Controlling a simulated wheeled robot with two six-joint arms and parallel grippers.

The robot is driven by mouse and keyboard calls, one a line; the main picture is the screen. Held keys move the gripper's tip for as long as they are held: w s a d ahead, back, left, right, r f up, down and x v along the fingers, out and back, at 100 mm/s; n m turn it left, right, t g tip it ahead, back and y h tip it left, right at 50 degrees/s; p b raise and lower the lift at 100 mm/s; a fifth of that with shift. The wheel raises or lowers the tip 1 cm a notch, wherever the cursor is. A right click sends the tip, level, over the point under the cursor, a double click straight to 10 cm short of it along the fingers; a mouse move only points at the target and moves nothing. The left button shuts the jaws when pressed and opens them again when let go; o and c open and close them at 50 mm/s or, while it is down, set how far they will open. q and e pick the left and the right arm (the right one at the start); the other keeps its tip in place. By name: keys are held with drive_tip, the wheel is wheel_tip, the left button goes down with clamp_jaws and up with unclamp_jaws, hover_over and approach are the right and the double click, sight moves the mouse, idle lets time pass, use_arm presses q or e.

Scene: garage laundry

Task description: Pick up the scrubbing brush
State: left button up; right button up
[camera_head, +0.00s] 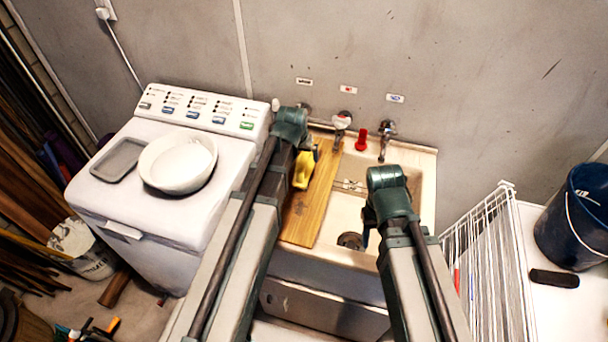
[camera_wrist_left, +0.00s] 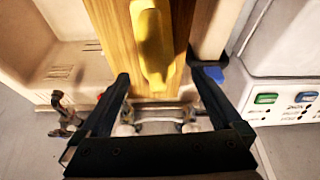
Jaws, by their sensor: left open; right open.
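A yellow object (camera_head: 303,170) lies on the wooden board (camera_head: 312,212) across the left part of the sink; it may be the scrubbing brush, but I see no bristles. A dark oblong object (camera_head: 554,278) on the white surface at right could also be a brush. In the left wrist view, the yellow object (camera_wrist_left: 152,45) lies lengthwise on the board, ahead of and between my open left gripper's fingers (camera_wrist_left: 161,78), with nothing gripped. In the head view my left gripper (camera_head: 308,150) is beside it, partly hidden by its arm. My right gripper (camera_head: 369,222) is over the sink, mostly hidden.
A white washing machine (camera_head: 150,215) with a bowl (camera_head: 178,163) and a grey tray (camera_head: 119,160) stands left. The sink (camera_head: 425,175) has taps behind it and a red item (camera_head: 362,140) at its back rim. A white wire rack (camera_head: 490,250) and blue bucket (camera_head: 575,220) are right.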

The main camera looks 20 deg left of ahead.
use_arm(q)
drive_tip(key=shift+b+x, duration=0.3)
drive_tip(key=shift+x, duration=0.55)
use_arm(e)
drive_tip(key=shift+f, duration=0.75)
use_arm(q)
drive_tip(key=b+x, duration=0.5)
drive_tip(key=shift+s+d+f, duration=0.1)
drive_tip(key=shift+d+f, duration=0.1)
drive_tip(key=shift+d, duration=0.1)
use_arm(e)
wheel_tip(320, 180, down, 5)
use_arm(q)
drive_tip(key=shift+r, duration=0.1)
use_arm(e)
drive_tip(key=shift+r, duration=0.1)
use_arm(q)
drive_tip(key=c, duration=1.4)
drive_tip(key=shift+r, duration=0.1)
